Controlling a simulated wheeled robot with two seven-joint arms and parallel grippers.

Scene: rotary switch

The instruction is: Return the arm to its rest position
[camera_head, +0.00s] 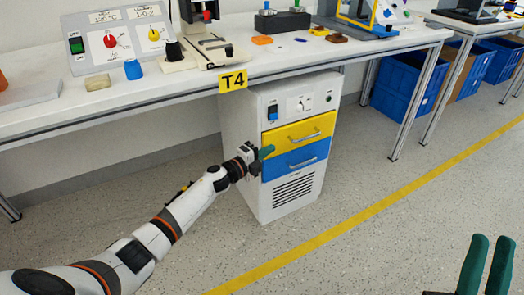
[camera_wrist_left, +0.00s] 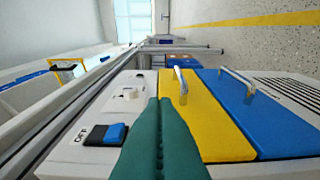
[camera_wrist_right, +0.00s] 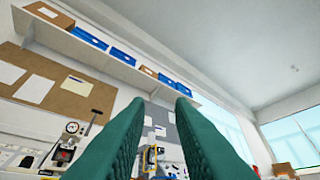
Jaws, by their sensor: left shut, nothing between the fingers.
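My left arm reaches from the lower left to the front of a white cabinet (camera_head: 238,133) under the table. My left gripper (camera_head: 268,151) is shut and empty, its green fingers beside the yellow drawer (camera_head: 292,134). In the left wrist view the closed fingers (camera_wrist_left: 160,103) overlap the cabinet front, and I cannot tell whether they touch it. The rotary switch (camera_head: 300,104) sits above the yellow drawer, right of a blue rocker switch (camera_head: 272,113). The rotary switch also shows in the left wrist view (camera_wrist_left: 130,94). My right gripper (camera_head: 486,250) is open and empty at the lower right.
The table (camera_head: 120,105) above the cabinet holds a control box (camera_head: 120,38) with red and yellow knobs and several small items. A blue drawer (camera_head: 295,160) is below the yellow one. Blue crates (camera_head: 405,95) stand at the right. The floor (camera_head: 400,215) in front is clear.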

